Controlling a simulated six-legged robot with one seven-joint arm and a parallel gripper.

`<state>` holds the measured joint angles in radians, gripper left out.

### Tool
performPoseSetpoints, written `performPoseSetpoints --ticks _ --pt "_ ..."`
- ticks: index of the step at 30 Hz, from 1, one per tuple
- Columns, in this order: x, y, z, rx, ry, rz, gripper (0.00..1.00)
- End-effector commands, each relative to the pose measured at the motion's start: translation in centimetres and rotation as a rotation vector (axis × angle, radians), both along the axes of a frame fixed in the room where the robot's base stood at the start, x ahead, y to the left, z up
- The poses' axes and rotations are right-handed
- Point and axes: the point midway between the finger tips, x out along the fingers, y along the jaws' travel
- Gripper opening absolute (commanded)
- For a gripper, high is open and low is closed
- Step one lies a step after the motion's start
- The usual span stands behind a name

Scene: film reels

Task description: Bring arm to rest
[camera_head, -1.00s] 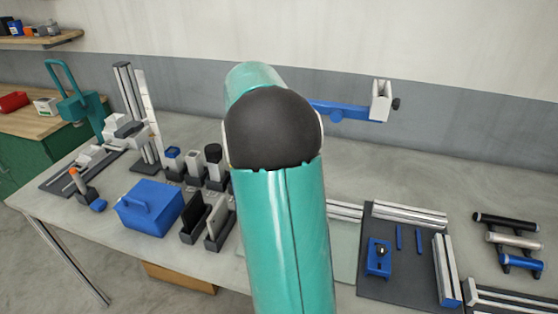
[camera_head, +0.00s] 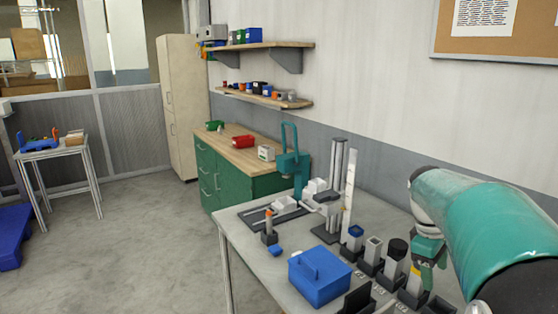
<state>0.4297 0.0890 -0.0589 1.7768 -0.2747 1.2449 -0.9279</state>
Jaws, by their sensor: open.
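My teal arm (camera_head: 490,225) reaches in from the lower right, over the right part of the grey workbench (camera_head: 255,230). Its end bends down at the far side. My gripper (camera_head: 428,268) hangs there, small and partly hidden, near the row of upright holders; it is open. I see nothing held in it. Whether it touches the holder behind it I cannot tell.
A blue box (camera_head: 319,277) and several upright holders (camera_head: 373,250) stand on the bench. A teal press (camera_head: 290,160) and a green cabinet (camera_head: 235,180) stand behind. A small table (camera_head: 60,152) is at far left.

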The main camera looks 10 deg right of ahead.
Motion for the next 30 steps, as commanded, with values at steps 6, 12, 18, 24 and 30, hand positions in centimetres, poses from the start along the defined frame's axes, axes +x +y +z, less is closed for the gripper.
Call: performPoseSetpoints --ticks 6,12,18,24,30 --pt "-2.1 9.4 1.9 0.033 -0.215 -0.105 0.57" --pt "-5.4 16.8 2.2 0.110 -0.390 -0.216 0.57" --pt "-9.4 22.8 1.1 0.226 -0.534 -0.335 0.57" --pt "-12.3 26.3 -0.3 0.328 -0.616 -0.431 0.57" --pt "-12.9 27.0 -0.8 0.353 -0.632 -0.459 0.57"
